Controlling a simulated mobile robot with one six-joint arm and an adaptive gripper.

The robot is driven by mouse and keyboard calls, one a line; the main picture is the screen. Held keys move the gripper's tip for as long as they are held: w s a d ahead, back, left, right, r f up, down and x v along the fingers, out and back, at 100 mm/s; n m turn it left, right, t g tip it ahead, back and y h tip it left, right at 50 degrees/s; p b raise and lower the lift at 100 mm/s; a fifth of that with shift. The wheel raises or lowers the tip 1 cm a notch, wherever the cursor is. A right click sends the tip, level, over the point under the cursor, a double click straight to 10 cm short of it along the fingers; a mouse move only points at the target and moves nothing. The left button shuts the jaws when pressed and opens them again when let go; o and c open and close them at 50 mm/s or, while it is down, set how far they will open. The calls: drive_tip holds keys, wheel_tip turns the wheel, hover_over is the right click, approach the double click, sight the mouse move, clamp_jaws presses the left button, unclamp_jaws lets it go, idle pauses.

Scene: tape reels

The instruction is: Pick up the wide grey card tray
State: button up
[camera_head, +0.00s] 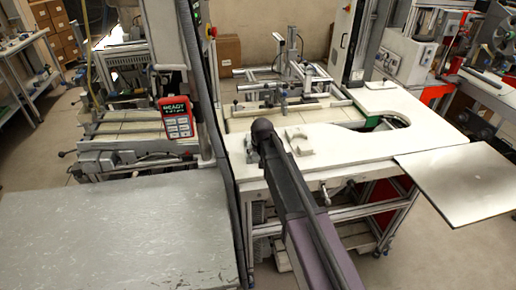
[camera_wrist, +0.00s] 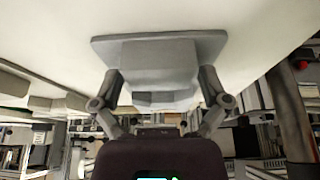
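A grey piece (camera_wrist: 160,48), which looks like the wide grey card tray, fills the upper middle of the wrist view. It has a wide flat plate and a narrower block that reaches toward the palm. My gripper (camera_wrist: 160,80) has its fingers spread, one on each side of the block. I cannot tell whether they touch it. In the head view my arm reaches over the white table, and its end and the fingers do not show clearly. A small pale notched piece (camera_head: 298,140) lies on the table beside the arm; I cannot tell whether it is the same thing.
The white table (camera_head: 352,146) has a cut-out at its right. A metal sheet (camera_head: 465,182) juts out at its right corner. A frame with rails (camera_head: 285,95) stands behind. A grey worktop (camera_head: 120,230) is at lower left, and a red handheld panel (camera_head: 178,118) is above it.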

drive_tip(key=c, duration=0.8)
drive_tip(key=shift+r, duration=0.15)
drive_tip(key=shift+c, duration=0.2)
wheel_tip(320, 180, up, 3)
drive_tip(key=p, duration=0.3)
drive_tip(key=shift+r+p, duration=0.2)
drive_tip(key=shift+p, duration=0.15)
drive_tip(key=s+d, duration=0.3)
drive_tip(key=s, duration=0.4)
drive_tip(key=s+d+r+p, duration=0.1)
drive_tip(key=s+d, duration=0.3)
drive_tip(key=s, duration=0.3)
drive_tip(key=shift+d+r, duration=0.15)
drive_tip(key=shift+s, duration=0.1)
